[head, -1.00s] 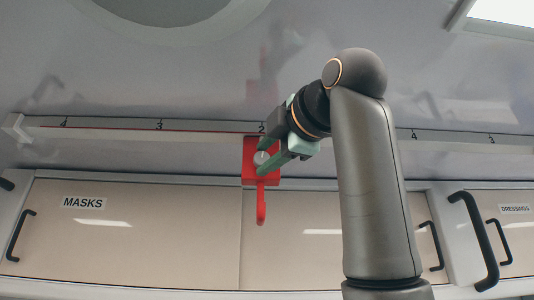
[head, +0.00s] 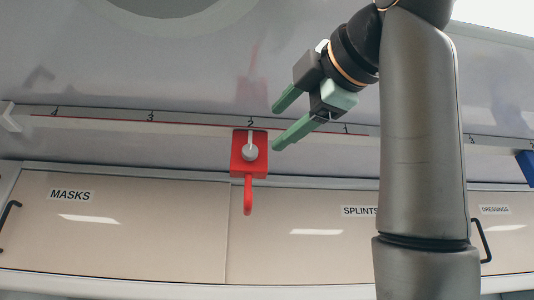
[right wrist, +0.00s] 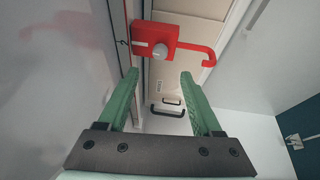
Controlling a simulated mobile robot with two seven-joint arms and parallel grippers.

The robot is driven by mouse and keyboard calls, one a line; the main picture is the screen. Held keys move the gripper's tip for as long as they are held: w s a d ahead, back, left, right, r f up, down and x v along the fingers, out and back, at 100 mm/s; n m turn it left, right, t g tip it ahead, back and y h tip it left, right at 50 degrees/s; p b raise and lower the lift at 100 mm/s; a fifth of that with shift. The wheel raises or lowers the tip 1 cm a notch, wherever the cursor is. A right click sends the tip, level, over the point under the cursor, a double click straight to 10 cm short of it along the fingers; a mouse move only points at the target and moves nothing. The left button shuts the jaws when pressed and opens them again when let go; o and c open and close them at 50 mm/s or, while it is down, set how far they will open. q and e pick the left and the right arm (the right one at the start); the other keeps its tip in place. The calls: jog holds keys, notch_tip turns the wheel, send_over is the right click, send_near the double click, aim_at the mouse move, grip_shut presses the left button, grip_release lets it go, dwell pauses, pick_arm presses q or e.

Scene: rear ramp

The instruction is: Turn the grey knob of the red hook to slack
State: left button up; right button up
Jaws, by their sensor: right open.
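The red hook (head: 239,166) hangs on the rail just below the mark 2, its hooked end pointing down. Its grey knob (head: 250,154) is on the front of the red block, with a pale pointer standing straight up from it. In the right wrist view the red hook (right wrist: 196,44) lies sideways, with the grey knob (right wrist: 160,52) ahead of the fingertips. My right gripper (head: 275,128) is open and empty, to the right of the knob and apart from it. It also shows open in the right wrist view (right wrist: 159,75). My left gripper is out of view.
The numbered rail (head: 100,119) runs across the wall. Below it are cabinet doors labelled MASKS (head: 140,235) and SPLINTS (head: 315,250), with black handles. A blue item (head: 526,166) shows at the right edge. The wall above the hook is clear.

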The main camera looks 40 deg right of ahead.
jog(key=s, duration=0.2)
jog(key=shift+s+a+f, duration=0.1)
jog(key=shift+s+a, duration=0.15)
jog(key=shift+s, duration=0.1)
